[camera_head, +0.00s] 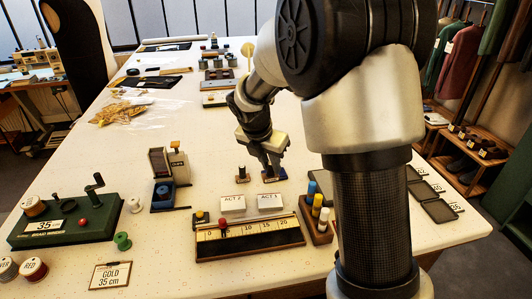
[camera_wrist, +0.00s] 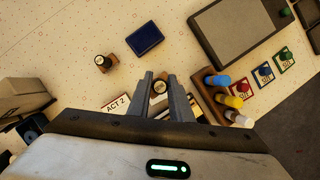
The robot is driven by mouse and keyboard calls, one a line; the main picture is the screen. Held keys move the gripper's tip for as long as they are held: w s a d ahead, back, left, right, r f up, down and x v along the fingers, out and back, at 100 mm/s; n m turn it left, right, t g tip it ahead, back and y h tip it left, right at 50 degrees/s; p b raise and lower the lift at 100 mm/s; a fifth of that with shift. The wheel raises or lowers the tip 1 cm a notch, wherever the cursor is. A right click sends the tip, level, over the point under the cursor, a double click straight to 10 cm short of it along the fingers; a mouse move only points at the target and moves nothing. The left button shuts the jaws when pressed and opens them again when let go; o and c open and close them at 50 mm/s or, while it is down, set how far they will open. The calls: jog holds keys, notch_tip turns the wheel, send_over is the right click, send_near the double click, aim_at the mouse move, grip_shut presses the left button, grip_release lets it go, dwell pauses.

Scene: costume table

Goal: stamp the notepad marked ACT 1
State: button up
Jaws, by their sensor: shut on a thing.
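My gripper (camera_head: 269,160) points down at the far side of the notepads and is shut on a small stamp with a dark wooden base (camera_head: 268,178). The held stamp's round top (camera_wrist: 160,87) shows between the fingers in the wrist view. The ACT 1 notepad (camera_head: 270,203) lies nearer the head camera than the gripper, to the right of the ACT 2 notepad (camera_head: 233,204). In the wrist view the fingers hide most of ACT 1. A blue ink pad (camera_wrist: 145,39) lies just beyond the held stamp. A second stamp (camera_wrist: 104,62) stands to its left.
A wooden number strip (camera_head: 250,238) lies in front of the notepads. A dark device with a blue part (camera_head: 170,180) stands left, beyond clear table. Dark trays (camera_head: 440,211) lie right.

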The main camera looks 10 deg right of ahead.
jog(key=shift+s+a+f, duration=0.1)
jog(key=shift+s+a, duration=0.05)
jog(key=shift+s, duration=0.5)
jog(key=shift+s+a+f, duration=0.1)
jog(key=shift+s+a, duration=0.05)
jog(key=shift+s, duration=0.45)
jog(key=shift+f+b, duration=0.15)
jog(key=shift+b, duration=0.2)
notch_tip(320, 180, down, 6)
jog(key=b, duration=0.5)
jog(key=shift+r, duration=0.2)
jog(key=shift+f, duration=0.6)
dwell(0.9)
jog(key=shift+s, duration=0.1)
notch_tip(320, 180, up, 7)
jog(key=p, duration=0.7)
jog(key=shift+r, duration=0.1)
dwell(0.6)
